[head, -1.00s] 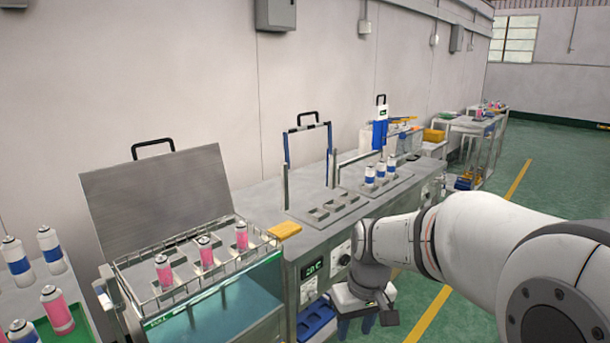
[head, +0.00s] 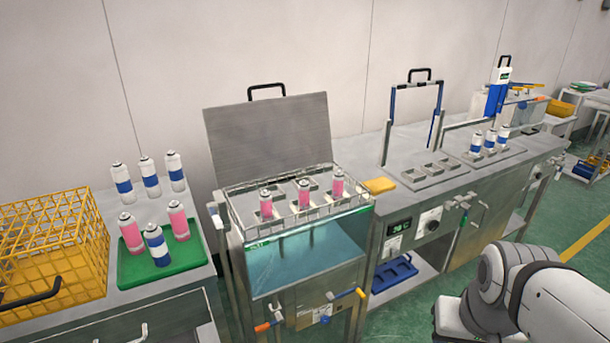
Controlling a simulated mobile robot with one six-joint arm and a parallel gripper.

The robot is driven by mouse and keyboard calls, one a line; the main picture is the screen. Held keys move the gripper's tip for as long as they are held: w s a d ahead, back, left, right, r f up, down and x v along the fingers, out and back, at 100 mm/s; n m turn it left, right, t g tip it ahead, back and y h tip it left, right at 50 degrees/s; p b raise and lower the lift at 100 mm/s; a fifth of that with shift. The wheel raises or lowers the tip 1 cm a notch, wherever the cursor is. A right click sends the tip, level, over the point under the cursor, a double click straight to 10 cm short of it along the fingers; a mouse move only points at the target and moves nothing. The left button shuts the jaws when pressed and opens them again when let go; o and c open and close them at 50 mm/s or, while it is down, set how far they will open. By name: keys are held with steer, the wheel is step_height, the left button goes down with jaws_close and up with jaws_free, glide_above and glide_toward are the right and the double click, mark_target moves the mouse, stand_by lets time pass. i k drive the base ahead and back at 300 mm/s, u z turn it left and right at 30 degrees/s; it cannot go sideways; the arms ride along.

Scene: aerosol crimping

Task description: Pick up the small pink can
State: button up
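Several pink cans with pale tops are in view. A pink can (head: 131,234) and another pink can (head: 179,221) stand on a green tray (head: 190,255) at the left, beside a white can with a blue band (head: 157,246). Three more stand in a wire rack over the water tank: the left one (head: 265,205), the middle one (head: 303,193) and the right one (head: 338,185). I cannot tell for sure which is the small one. My arm shows at the lower right, far from all the cans. My gripper is not visible.
A yellow wire basket (head: 60,248) stands left of the green tray. Three blue-banded white cans stand behind the tray. The water tank (head: 310,257) has a raised grey lid (head: 268,135). More blue-banded cans (head: 490,141) stand on the right bench. Green floor lies at the lower right.

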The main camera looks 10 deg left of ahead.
mark_target(266, 211)
steer(key=u, duration=1.1)
steer(key=k, duration=1.2)
steer(key=z, duration=0.35)
steer(key=i, duration=1.5)
steer(key=u, duration=0.35)
steer(key=i, duration=0.95)
steer(key=u, duration=0.7)
steer(key=k, duration=0.9)
steer(key=u, duration=0.05)
